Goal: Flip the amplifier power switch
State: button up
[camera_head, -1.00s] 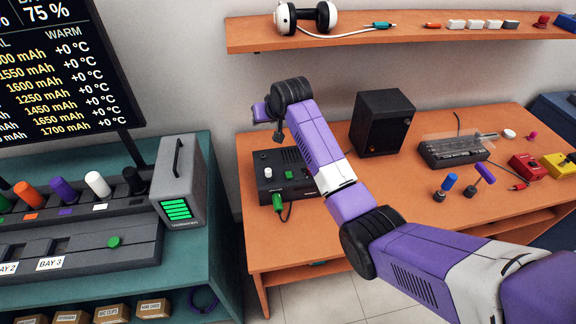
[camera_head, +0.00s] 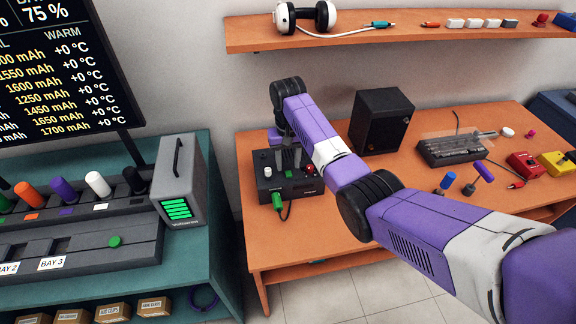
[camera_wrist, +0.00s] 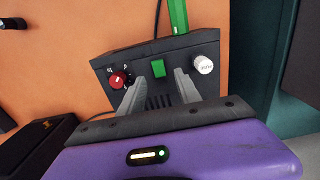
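The amplifier (camera_head: 284,191) is a dark box at the left end of the orange table; it also shows in the wrist view (camera_wrist: 100,66). In the wrist view its top carries a red knob (camera_wrist: 118,80), a small green block that looks like a switch (camera_wrist: 158,68) and a white knob (camera_wrist: 204,65). A green plug (camera_head: 278,200) with a dark cable is in its front. My gripper (camera_wrist: 161,76) is open and empty, pointing down over the amplifier. Its fingertips lie either side of the green block's line; I cannot tell whether they touch anything.
A black speaker (camera_head: 381,122) stands right of the amplifier, behind my arm. A keyboard-like device (camera_head: 455,150), blue and purple plugs and red and yellow boxes lie farther right. A shelf (camera_head: 400,41) with headphones runs above. A grey charger box (camera_head: 180,180) stands on the teal bench at left.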

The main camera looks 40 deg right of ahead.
aim_at(289, 174)
jog(key=shift+f, duration=1.15)
grip_shut()
jog(key=shift+r+p, duration=0.15)
jog(key=shift+p, duration=0.25)
jog(key=shift+s+a+r+t+h+p, duration=0.2)
jog(key=shift+t+h+p, duration=0.15)
jog(key=shift+p, duration=0.75)
jog(key=shift+s+a+f+t+h+p, duration=0.1)
jog(key=shift+t+h+p, duration=0.3)
jog(key=shift+t+p, duration=0.25)
jog(key=shift+s+f+t+h+p, duration=0.1)
jog(key=shift+t+h+p, duration=0.25)
jog(key=shift+t+p, duration=0.2)
